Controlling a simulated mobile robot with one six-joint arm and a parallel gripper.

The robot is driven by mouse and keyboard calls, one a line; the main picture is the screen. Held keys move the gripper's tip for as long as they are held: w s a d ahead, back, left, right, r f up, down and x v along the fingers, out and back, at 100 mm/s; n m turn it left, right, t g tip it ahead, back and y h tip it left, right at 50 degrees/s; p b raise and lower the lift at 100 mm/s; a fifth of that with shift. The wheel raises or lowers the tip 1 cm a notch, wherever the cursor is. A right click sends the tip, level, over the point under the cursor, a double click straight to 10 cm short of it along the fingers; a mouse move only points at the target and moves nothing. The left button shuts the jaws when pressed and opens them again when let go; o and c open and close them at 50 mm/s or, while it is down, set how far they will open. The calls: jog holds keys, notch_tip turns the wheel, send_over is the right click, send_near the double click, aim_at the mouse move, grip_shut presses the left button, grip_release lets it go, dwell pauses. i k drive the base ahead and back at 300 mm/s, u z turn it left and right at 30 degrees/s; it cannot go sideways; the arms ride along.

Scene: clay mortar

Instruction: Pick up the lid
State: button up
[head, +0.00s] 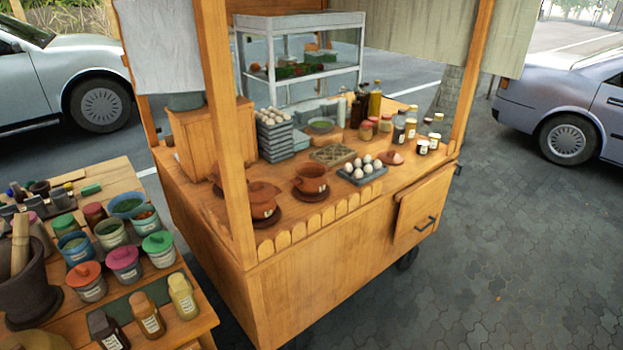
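Several lids are in view, and I cannot tell which one the task means. A clay pot (263,211) on the cart counter has a brown clay lid (263,189) on top. A second clay pot (311,181) stands to its right on a dark saucer and looks uncovered. A small reddish-brown piece (390,158), perhaps a loose lid, lies right of the egg tray. On the left table, tubs carry an orange-red lid (84,272), a pink lid (122,257) and green lids, one at the right (158,241). My gripper is not in view.
Wooden posts (226,120) stand at the cart's corners. An egg tray (363,175), bottles (375,100) and a glass case (300,60) crowd the counter. A dark mortar (27,290) stands on the left table. Open paving (520,240) lies to the right; parked cars stand behind.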

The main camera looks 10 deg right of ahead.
aim_at(391, 158)
jog(key=z, duration=0.05)
jog(key=i, duration=1)
jog(key=u, duration=0.05)
